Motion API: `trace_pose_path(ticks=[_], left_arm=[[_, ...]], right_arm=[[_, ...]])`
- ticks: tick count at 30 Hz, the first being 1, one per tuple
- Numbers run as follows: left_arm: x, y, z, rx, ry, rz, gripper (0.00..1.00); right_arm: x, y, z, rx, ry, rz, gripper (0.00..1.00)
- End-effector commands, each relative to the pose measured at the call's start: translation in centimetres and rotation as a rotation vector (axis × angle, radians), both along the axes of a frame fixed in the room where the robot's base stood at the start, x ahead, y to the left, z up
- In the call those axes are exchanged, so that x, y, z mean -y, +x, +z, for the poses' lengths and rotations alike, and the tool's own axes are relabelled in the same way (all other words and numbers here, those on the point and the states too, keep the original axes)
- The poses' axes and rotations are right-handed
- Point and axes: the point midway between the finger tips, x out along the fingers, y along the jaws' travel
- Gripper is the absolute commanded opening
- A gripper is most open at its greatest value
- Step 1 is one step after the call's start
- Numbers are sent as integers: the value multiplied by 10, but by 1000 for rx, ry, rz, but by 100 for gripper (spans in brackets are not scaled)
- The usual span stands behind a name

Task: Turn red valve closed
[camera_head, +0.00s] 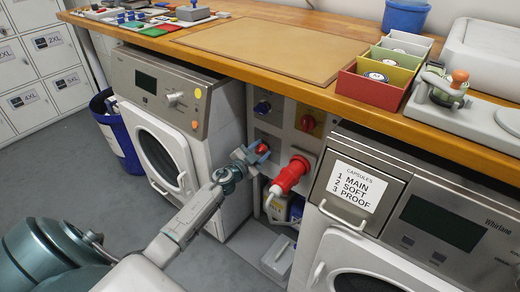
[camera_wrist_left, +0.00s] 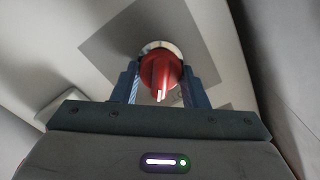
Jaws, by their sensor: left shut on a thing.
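The red valve (camera_wrist_left: 158,70) is a round red knob with a ridge grip and a white mark on the ridge. In the left wrist view it sits between the two blue fingers of my left gripper (camera_wrist_left: 160,84), with the white mark toward the bottom of the picture. In the head view my left gripper (camera_head: 256,153) is at the panel between the two washers, shut on the red valve (camera_head: 262,148), which is mostly hidden by the fingers. My right gripper is not in view.
On the panel (camera_head: 285,113) are a blue knob (camera_head: 262,107) above and a red knob (camera_head: 307,123) upper right. A large red plug (camera_head: 290,176) sticks out just right of my gripper. Washers stand on both sides, and the wooden counter (camera_head: 250,64) overhangs the panel.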

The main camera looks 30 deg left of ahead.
Motion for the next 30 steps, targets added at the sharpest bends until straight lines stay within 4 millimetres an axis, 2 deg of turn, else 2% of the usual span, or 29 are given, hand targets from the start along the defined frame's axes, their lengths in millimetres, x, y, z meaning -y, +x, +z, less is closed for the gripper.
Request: trace_pose_path(ticks=[12,21,30], left_arm=[[2,0,-3,30,392,-1,17],[3,-1,-5,50,658,-2,17],[3,-1,-6,64,844,-2,17]], right_arm=[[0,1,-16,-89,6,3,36],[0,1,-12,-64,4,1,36],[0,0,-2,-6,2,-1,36]])
